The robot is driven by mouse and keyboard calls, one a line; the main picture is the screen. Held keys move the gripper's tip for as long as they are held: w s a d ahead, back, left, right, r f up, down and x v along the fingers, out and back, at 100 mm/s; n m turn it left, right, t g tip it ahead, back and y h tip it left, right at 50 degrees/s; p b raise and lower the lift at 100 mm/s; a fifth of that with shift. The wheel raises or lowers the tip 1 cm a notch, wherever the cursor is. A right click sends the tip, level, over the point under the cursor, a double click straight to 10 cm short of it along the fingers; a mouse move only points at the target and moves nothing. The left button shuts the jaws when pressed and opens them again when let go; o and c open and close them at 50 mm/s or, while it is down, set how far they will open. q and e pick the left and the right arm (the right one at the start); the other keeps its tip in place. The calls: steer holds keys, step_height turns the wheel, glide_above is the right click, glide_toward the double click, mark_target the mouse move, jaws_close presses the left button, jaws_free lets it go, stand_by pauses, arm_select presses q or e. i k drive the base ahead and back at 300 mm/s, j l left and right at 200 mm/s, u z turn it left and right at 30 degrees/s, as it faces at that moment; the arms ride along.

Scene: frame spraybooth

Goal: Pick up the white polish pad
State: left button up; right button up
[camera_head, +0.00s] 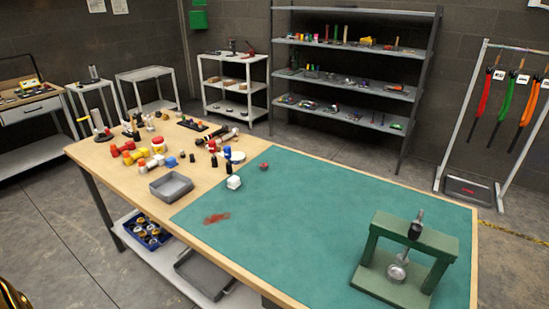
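A small white block-like piece (233,182) lies on the left edge of the green mat (310,215). A round white piece (238,157) lies a little behind it, beside a blue item. Either could be the white polish pad; they are too small to tell for sure. Neither of my grippers is in view. A shiny gold part shows at the lower left corner, and I cannot tell any fingers on it.
The wooden workbench (120,170) holds a grey tray (171,187), several small red, yellow and white pieces, and a dark red ball (264,166). A green press (408,258) stands at the right front.

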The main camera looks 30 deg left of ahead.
mark_target(233, 183)
steer(key=u, duration=1.3)
